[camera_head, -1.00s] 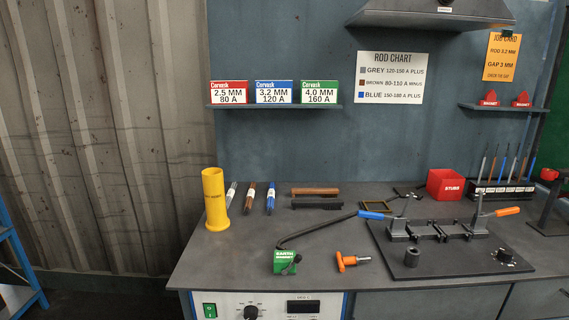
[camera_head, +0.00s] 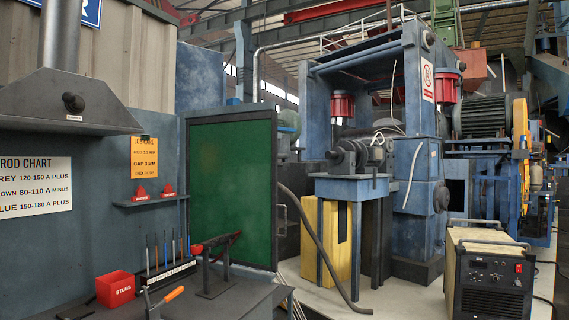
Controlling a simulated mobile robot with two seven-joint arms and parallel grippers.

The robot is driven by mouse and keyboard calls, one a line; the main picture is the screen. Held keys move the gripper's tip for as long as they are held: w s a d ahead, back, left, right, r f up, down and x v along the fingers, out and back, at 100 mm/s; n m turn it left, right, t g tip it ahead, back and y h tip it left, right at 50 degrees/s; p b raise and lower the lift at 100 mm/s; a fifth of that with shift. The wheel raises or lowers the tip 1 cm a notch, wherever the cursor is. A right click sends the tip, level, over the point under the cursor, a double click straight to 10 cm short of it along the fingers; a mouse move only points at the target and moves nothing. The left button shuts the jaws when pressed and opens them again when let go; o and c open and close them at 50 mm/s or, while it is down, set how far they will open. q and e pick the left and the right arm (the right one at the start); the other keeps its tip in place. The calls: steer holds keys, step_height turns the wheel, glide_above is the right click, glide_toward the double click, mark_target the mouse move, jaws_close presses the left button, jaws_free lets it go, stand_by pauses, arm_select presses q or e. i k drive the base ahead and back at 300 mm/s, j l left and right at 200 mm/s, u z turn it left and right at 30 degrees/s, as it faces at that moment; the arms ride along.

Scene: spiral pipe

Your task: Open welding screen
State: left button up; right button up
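The welding screen (camera_head: 231,190) is a green panel in a dark frame. It stands upright at the right end of the workbench, just past the bench's back wall. A small handle-like loop (camera_head: 282,219) shows at the right edge of its frame. Neither of my grippers is in view.
The workbench (camera_head: 225,296) fills the lower left, with a red studs box (camera_head: 115,288), a rod rack (camera_head: 166,272) and a dark stand (camera_head: 213,272). A welding machine (camera_head: 488,276) stands on the floor at right. Large blue machinery (camera_head: 415,130) stands behind, with pale open floor before it.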

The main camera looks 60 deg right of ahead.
mark_target(232, 160)
steer(key=z, duration=1.85)
steer(key=i+l+u, duration=0.45)
steer(key=i+l, duration=0.8)
